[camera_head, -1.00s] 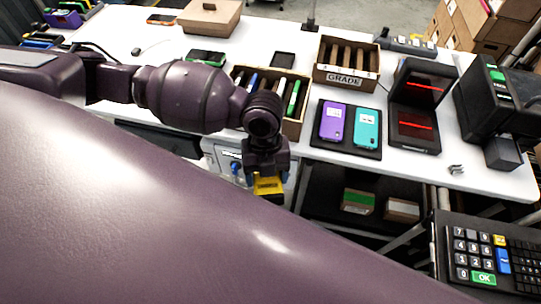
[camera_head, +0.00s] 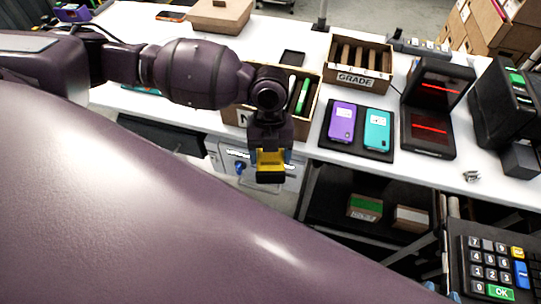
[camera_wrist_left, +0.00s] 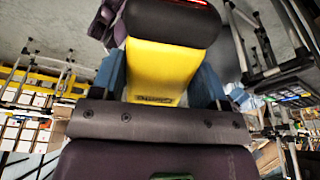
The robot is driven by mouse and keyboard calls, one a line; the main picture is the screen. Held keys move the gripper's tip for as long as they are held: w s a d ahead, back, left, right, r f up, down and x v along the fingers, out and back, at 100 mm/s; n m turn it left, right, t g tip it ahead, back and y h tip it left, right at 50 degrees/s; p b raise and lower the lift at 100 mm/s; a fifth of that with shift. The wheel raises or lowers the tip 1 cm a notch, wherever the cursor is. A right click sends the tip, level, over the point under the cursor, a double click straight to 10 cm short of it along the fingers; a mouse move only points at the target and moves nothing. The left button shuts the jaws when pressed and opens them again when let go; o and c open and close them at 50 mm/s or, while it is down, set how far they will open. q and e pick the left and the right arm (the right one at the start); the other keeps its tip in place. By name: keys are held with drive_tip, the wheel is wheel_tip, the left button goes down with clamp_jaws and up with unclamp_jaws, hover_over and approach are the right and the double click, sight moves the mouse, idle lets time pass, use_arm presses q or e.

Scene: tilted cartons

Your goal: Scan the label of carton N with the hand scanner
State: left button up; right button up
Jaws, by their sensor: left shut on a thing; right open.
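My left gripper (camera_head: 270,158) is shut on a yellow and black hand scanner (camera_head: 270,168), held in front of the white table's near edge. In the left wrist view the yellow scanner body (camera_wrist_left: 158,70) sits between the blue fingers, with a dark head and a red strip at the top. My right gripper (camera_head: 441,292) shows only as two blue fingertips, apart, at the bottom edge beside the keypad. Cartons stand stacked (camera_head: 500,35) at the top right. Two smaller boxes (camera_head: 364,207) (camera_head: 411,219) lie on the shelf under the table. I cannot tell which carton is N.
The white table (camera_head: 480,185) holds a GRADE box (camera_head: 358,60), a partly hidden divided box (camera_head: 308,100), a dark mat with purple (camera_head: 341,123) and teal (camera_head: 377,130) phones, and a black device with red lines (camera_head: 430,130). A keypad (camera_head: 492,268) stands at the lower right.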

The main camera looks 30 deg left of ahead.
use_arm(q)
drive_tip(key=shift+r, duration=0.2)
use_arm(e)
drive_tip(key=shift+s+r, duration=0.1)
drive_tip(key=shift+s, duration=0.1)
use_arm(q)
drive_tip(key=shift+r+p, duration=0.6)
drive_tip(key=shift+p, duration=0.15)
drive_tip(key=shift+r+p, duration=0.55)
drive_tip(key=shift+p, duration=0.1)
drive_tip(key=p+v, duration=0.2)
drive_tip(key=shift+s+d+r+p, duration=0.1)
drive_tip(key=shift+s+r+p, duration=0.1)
drive_tip(key=shift+r+p, duration=0.1)
use_arm(e)
wheel_tip(320, 180, up, 5)
drive_tip(key=shift+w+r, duration=0.1)
drive_tip(key=shift+w, duration=0.05)
